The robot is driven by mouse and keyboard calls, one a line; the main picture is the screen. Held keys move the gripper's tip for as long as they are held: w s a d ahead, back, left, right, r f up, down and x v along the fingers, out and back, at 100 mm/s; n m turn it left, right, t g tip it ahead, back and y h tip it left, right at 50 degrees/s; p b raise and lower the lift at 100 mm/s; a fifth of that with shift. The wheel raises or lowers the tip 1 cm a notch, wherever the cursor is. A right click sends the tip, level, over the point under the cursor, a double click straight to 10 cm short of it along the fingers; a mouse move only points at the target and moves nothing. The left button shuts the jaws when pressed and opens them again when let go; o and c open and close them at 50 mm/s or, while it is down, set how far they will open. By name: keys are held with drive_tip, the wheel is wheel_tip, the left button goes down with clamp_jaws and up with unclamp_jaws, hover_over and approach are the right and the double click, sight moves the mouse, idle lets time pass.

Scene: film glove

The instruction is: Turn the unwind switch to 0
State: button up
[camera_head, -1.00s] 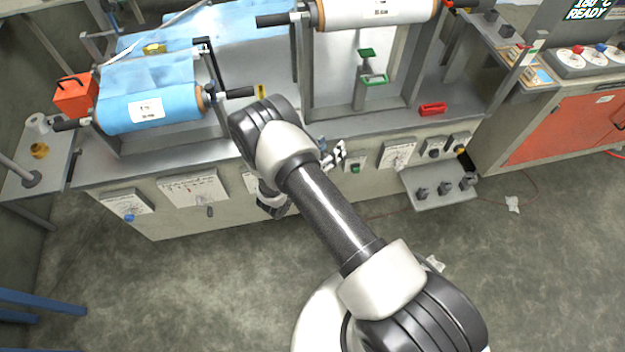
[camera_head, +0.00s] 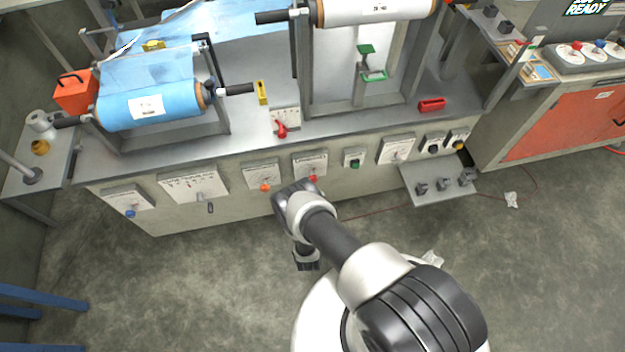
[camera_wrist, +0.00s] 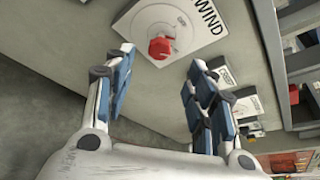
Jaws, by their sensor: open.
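A white panel (camera_wrist: 185,12) with a round dial fills the top of the wrist view; the letters "WIND" show at its edge, and the start of the word is cut off. A red knob (camera_wrist: 160,47) sits on the dial; the number it points to cannot be read. My gripper (camera_wrist: 162,60) is open and empty. Its blue-padded fingers lie left and right of the knob in the picture, and the knob appears apart from them. In the head view my arm partly covers the front panels, and the fingers cannot be made out there.
Other panels line the machine front: one with an orange knob (camera_head: 265,187), one with a blue knob (camera_head: 130,213) and one with a green button (camera_head: 355,164). A small shelf (camera_head: 440,185) juts out at right.

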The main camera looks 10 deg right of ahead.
sight(312, 176)
drive_tip(key=shift+b+x, duration=1.85)
drive_tip(key=shift+x, duration=3.75)
drive_tip(key=shift+r, duration=0.1)
drive_tip(key=shift+c, duration=0.3)
drive_tip(key=c, duration=1)
drive_tip(key=shift+f+b, duration=0.2)
drive_tip(key=shift+b, duration=0.5)
drive_tip(key=shift+n+h+b, duration=0.3)
drive_tip(key=shift+n, duration=0.1)
drive_tip(key=shift+r, duration=0.2)
